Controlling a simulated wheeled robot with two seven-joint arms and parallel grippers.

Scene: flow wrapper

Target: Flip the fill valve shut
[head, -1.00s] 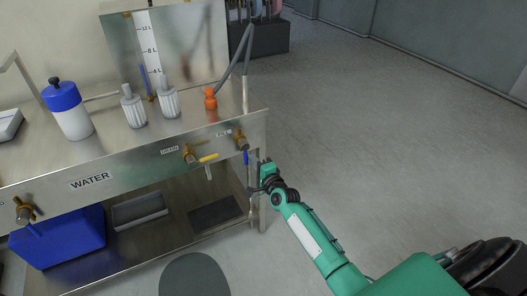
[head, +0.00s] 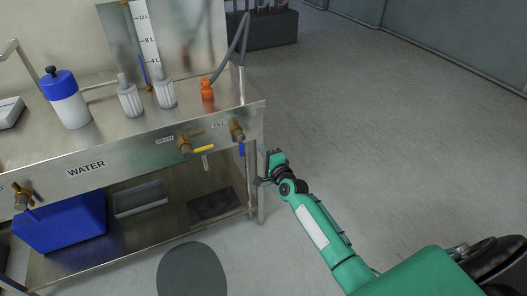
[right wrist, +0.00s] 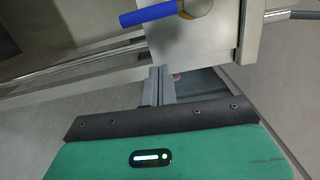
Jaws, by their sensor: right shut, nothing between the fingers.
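The fill valve (head: 237,131) is a brass fitting on the front panel near the right corner of the steel bench, beside a small label. Its blue lever (head: 241,150) hangs down in the head view. In the right wrist view, the blue lever (right wrist: 148,15) shows at the top, joined to the brass body (right wrist: 196,7) on its right. My right gripper (head: 260,181) is at the bench's right corner, below and right of the lever. Its fingers (right wrist: 157,73) are together and empty, apart from the lever. My left gripper is out of view.
The drain valve (head: 184,144) with a yellow lever (head: 203,149) is left of the fill valve. A bench leg (head: 261,200) stands close by my right gripper. An orange fitting (head: 207,91) with a grey hose is on the bench top.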

